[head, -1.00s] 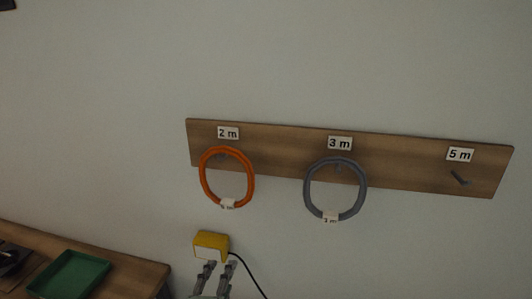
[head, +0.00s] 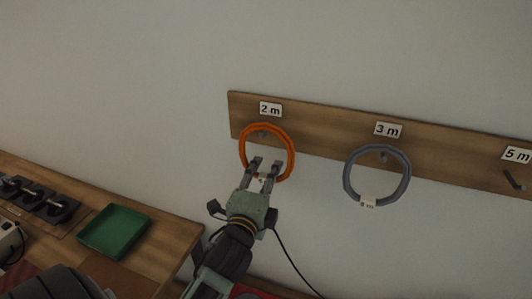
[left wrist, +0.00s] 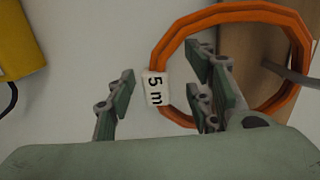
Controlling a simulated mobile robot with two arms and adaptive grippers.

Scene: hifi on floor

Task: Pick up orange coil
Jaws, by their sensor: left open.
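The orange coil (head: 291,152) hangs from a peg on the wooden board, under the "2 m" sign (head: 270,109). My left gripper (head: 266,166) is open at the coil's lower part, its fingers reaching up over the lower edge. In the left wrist view the coil (left wrist: 230,12) fills the upper right, and its white tag (left wrist: 156,88) reads "5 m". There the tag and the near side of the coil lie between the spread fingers of the left gripper (left wrist: 163,84). I cannot tell whether a finger touches the coil. My right gripper is not in view.
A grey coil (head: 347,180) hangs to the right under "3 m" (head: 388,130). The peg (head: 511,180) under "5 m" (head: 517,155) is bare. A table with a green tray (head: 113,231) stands lower left. A yellow box (left wrist: 18,40) shows in the left wrist view.

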